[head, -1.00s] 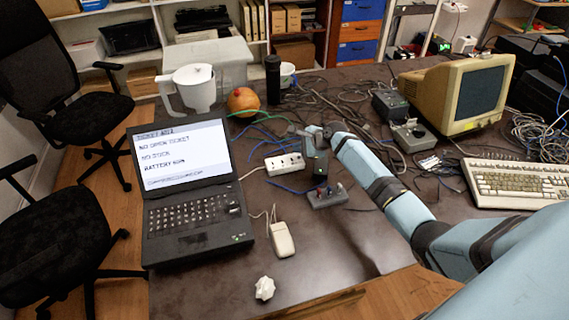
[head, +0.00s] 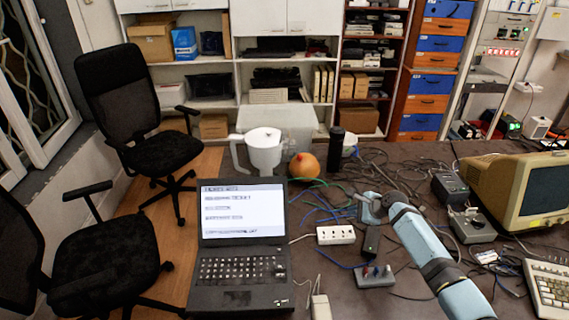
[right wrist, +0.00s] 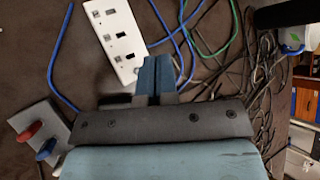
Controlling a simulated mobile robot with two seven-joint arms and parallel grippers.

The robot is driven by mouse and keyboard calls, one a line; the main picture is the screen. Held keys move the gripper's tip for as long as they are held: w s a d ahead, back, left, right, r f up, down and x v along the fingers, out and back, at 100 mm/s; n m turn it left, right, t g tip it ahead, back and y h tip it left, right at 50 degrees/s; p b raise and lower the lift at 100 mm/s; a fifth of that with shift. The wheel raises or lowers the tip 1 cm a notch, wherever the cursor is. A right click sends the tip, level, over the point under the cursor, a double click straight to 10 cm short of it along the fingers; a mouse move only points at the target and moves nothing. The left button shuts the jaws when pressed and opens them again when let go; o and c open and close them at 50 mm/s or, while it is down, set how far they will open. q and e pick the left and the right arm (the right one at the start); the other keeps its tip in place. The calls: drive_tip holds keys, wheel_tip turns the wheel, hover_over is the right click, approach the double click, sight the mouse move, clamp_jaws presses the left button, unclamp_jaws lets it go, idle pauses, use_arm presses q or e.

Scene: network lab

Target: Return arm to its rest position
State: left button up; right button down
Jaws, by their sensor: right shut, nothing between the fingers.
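My right arm comes in from the lower right in the head view. Its gripper (head: 370,207) is over the cluttered middle of the table, just behind a small black block (head: 371,242) and right of the white power strip (head: 336,235). In the right wrist view the fingers (right wrist: 155,77) are together and empty, with the power strip (right wrist: 115,38) just beyond them to the left. Whether the gripper touches any cable cannot be told. My left arm and gripper are not in view.
A grey box with red and blue knobs (head: 374,276) stands near the forearm. A laptop (head: 242,240), white jug (head: 264,150) and orange round object (head: 304,166) are left. A beige monitor (head: 520,190) and keyboard (head: 550,286) are right. Tangled cables cover the table's back.

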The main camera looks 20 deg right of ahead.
drive_tip(key=s+a+f+n+g+h, duration=0.1)
drive_tip(key=s+a+n+g, duration=0.1)
drive_tip(key=s+a+n, duration=0.7)
drive_tip(key=s+a+f+n+g, duration=0.15)
drive_tip(key=s+a+n, duration=0.25)
drive_tip(key=s, duration=0.8)
drive_tip(key=s+a+r+n+h, duration=0.1)
drive_tip(key=s+r+n, duration=0.25)
drive_tip(key=s, duration=0.45)
drive_tip(key=s+a+r+n+g+h, duration=0.1)
drive_tip(key=s+a+r+n, duration=0.2)
drive_tip(key=s, duration=0.4)
drive_tip(key=s+r+n+h, duration=0.1)
drive_tip(key=s+r+n, duration=0.3)
drive_tip(key=s, duration=0.4)
drive_tip(key=w+a+f+t+y+p, duration=0.2)
drive_tip(key=w+a+f+t+p, duration=0.3)
drive_tip(key=w+a+f+t, duration=0.1)
wheel_tip(320, 180, down, 2)
drive_tip(key=shift+w+a+f+n+t+y, duration=0.15)
drive_tip(key=shift+w+f+n+t+y, duration=0.1)
drive_tip(key=shift+n+t+y, duration=0.3)
